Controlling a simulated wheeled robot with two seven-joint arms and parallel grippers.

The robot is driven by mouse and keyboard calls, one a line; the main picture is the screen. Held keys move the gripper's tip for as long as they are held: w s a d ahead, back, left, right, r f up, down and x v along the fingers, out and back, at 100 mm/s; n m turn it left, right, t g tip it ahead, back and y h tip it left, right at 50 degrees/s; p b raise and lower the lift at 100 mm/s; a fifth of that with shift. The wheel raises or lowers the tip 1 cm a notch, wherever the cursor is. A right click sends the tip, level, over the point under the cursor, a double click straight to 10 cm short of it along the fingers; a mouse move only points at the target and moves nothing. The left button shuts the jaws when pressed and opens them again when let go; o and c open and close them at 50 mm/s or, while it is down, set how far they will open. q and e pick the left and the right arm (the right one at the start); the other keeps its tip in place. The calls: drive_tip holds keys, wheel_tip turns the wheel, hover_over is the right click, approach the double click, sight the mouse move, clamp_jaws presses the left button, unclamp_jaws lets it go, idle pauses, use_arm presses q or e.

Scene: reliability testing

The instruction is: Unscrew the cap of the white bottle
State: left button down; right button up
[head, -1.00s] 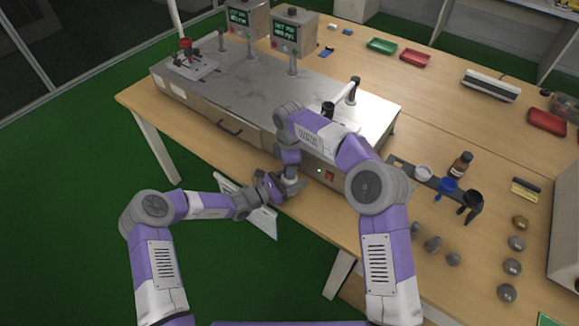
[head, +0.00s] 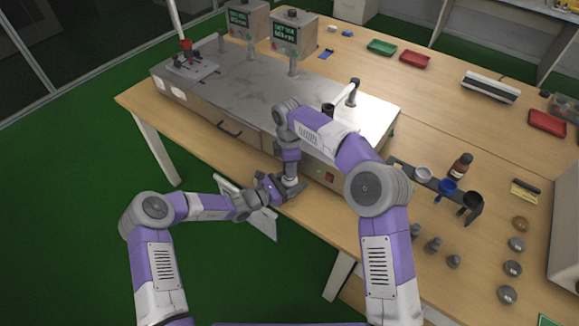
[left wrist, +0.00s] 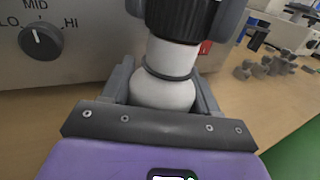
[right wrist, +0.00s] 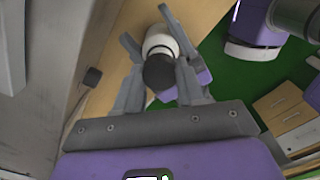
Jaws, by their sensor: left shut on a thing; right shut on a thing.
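The white bottle (left wrist: 160,92) is upright in the left wrist view, with a ribbed black cap (left wrist: 184,18) on its top. My left gripper (head: 289,190) is shut around the bottle's body from the side. My right gripper (head: 291,174) comes down from above, its fingers on opposite sides of the cap and shut on it. In the right wrist view the black cap (right wrist: 159,71) sits between the right fingers, with the white bottle (right wrist: 158,42) behind it. In the head view the grippers hide most of the bottle.
A steel-topped bench unit (head: 255,82) with a control knob (left wrist: 41,41) stands close behind the grippers. To the right are a black rack (head: 420,176) with cups, a brown bottle (head: 460,167) and several metal weights. The table's front edge lies near the grippers.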

drive_tip(key=shift+r, duration=0.3)
drive_tip(key=shift+r, duration=2)
use_arm(q)
drive_tip(key=shift+c, duration=1)
unclamp_jaws()
drive_tip(key=p+v, duration=0.2)
drive_tip(key=v, duration=0.9)
drive_tip(key=shift+s, duration=0.1)
use_arm(e)
drive_tip(key=shift+r, duration=0.95)
use_arm(q)
drive_tip(key=shift+s+a+f, duration=0.1)
drive_tip(key=shift+s+a, duration=0.15)
drive_tip(key=shift+a, duration=0.2)
